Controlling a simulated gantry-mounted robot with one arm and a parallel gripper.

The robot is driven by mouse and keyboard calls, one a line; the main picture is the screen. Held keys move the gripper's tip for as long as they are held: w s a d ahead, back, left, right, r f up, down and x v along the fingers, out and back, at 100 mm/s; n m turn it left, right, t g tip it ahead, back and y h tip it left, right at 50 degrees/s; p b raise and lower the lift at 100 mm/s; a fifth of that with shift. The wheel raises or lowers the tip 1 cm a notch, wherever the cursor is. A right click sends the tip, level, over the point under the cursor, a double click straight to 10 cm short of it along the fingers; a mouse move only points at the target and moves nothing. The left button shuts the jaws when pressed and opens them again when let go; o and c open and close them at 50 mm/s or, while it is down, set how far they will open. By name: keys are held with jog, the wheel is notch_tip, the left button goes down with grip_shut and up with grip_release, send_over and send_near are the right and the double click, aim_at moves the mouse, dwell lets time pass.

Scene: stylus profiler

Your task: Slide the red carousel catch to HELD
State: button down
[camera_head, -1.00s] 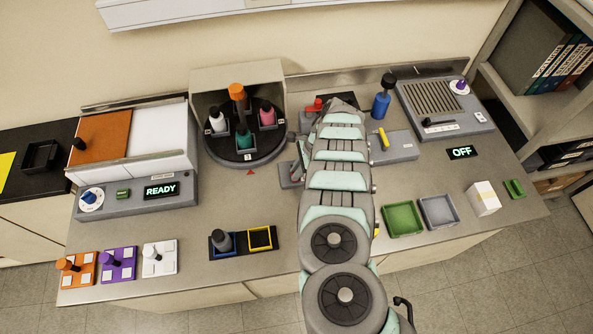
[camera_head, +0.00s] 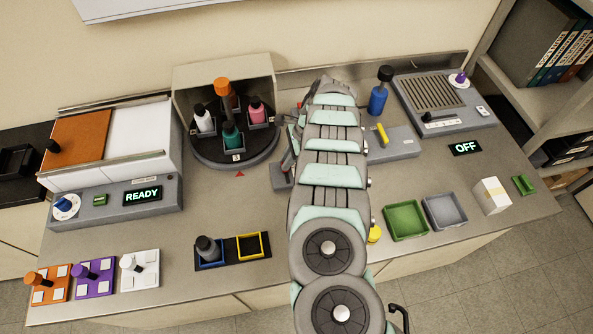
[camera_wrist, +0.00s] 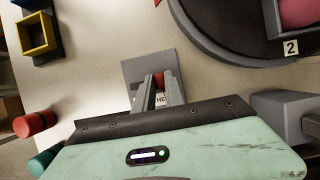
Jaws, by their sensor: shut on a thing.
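The red catch (camera_wrist: 158,81) shows as a small red patch between my fingertips in the wrist view. It sits at a grey plate (camera_wrist: 138,68) with a white label (camera_wrist: 161,99), of which only "HE" is readable. My gripper (camera_wrist: 160,84) is shut on the red catch, and its fingers hide most of it. In the head view the grey plate (camera_head: 281,177) stands just right of the dark round carousel (camera_head: 218,157), partly behind my arm. My gripper and the catch are hidden there by my arm. The catch's exact position along the plate cannot be told.
The carousel's rim (camera_wrist: 215,45) is close to the right of my gripper in the wrist view, with a grey block (camera_wrist: 285,116) nearby. A tray with a yellow frame (camera_head: 253,246) is in front. Bare bench lies between the tray and carousel.

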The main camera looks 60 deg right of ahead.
jog(key=shift+d+f, duration=0.1)
jog(key=shift+w, duration=0.1)
jog(key=c, duration=1.4)
grip_release()
jog(key=v, duration=1.1)
jog(key=shift+w, duration=0.1)
